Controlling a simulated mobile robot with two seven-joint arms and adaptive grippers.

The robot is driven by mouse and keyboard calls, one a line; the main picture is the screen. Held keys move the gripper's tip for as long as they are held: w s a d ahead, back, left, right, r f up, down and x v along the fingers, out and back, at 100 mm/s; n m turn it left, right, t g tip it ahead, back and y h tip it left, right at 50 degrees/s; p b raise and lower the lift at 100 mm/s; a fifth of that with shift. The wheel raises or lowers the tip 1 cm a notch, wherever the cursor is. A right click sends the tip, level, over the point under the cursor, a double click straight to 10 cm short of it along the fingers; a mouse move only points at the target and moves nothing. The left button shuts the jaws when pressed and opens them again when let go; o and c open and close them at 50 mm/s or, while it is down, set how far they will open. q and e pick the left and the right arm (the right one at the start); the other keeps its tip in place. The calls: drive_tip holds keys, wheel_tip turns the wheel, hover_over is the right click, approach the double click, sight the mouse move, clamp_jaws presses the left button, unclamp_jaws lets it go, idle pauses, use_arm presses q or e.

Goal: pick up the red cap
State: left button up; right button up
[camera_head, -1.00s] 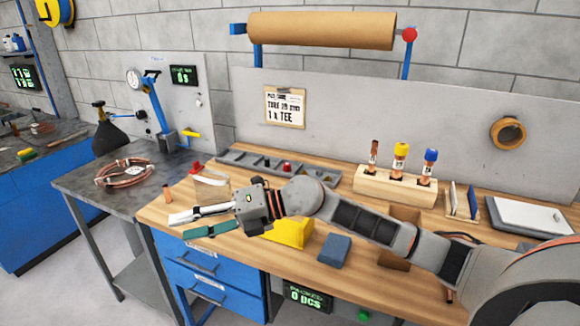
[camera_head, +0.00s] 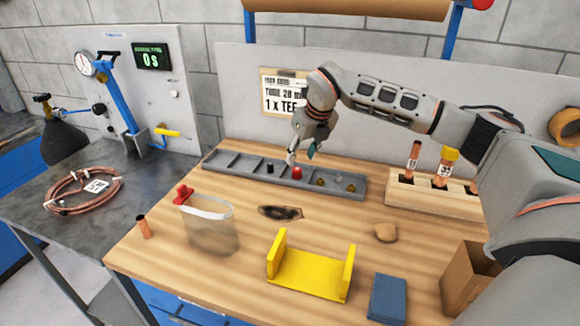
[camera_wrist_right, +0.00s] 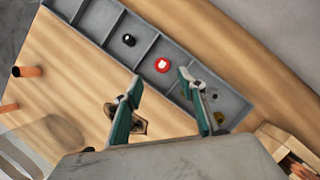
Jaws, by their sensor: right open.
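A red cap (camera_head: 297,172) sits in a compartment of the grey divided tray (camera_head: 222,166) at the back of the bench. It also shows in the right wrist view (camera_wrist_right: 162,65), seen from above, with a pale centre. My right gripper (camera_head: 301,158) is above the tray, close to the red cap. In the right wrist view its two green-padded fingers (camera_wrist_right: 160,90) are spread apart with nothing between them, and the cap appears beyond the fingertips. Another red piece (camera_head: 184,193) is at the clear bag on the left. My left gripper is not in view.
Other tray compartments hold a black piece (camera_head: 270,168) and small brass-coloured pieces. A yellow bracket (camera_head: 312,280), a blue block (camera_head: 387,298) and a clear bag (camera_head: 209,225) stand in front. A wooden tube rack (camera_head: 425,200) is at right.

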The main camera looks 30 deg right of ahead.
sight(298, 170)
drive_tip(key=shift+f, duration=0.75)
drive_tip(key=x, duration=0.6)
drive_tip(key=shift+w+d+r+p, duration=0.15)
drive_tip(key=shift+w+d+p, duration=0.05)
drive_tip(key=shift+w+p, duration=0.1)
drive_tip(key=c, duration=0.8)
